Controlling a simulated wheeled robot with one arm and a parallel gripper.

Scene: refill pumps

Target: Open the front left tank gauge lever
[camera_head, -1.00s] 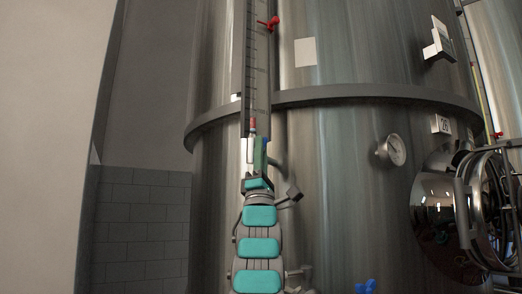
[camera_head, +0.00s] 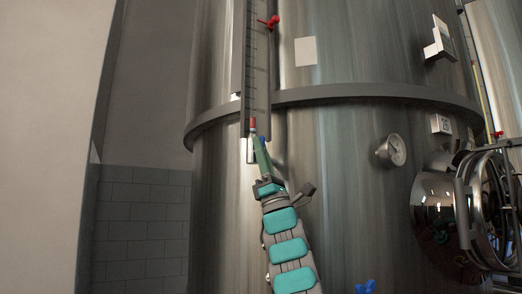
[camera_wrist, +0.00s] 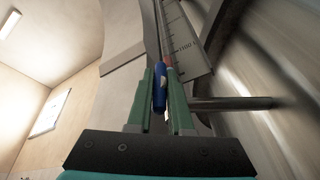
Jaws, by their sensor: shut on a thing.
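The tank gauge (camera_head: 257,60) is a tall, narrow graduated strip on the front of the steel tank, with a red piece (camera_head: 253,124) near its lower end. The blue lever (camera_wrist: 160,88) sits between the two green fingers of my gripper (camera_wrist: 161,75) in the wrist view. My gripper (camera_head: 258,142) is shut on this lever just below the gauge's scale. In the head view only a bit of blue (camera_head: 262,140) shows beside the fingers, so the lever's exact angle is hard to tell.
A horizontal band (camera_head: 375,92) rings the tank. Another blue handle (camera_head: 366,286) shows low down. A pipe (camera_wrist: 235,103) runs close beside my gripper in the wrist view. A wall stands at left.

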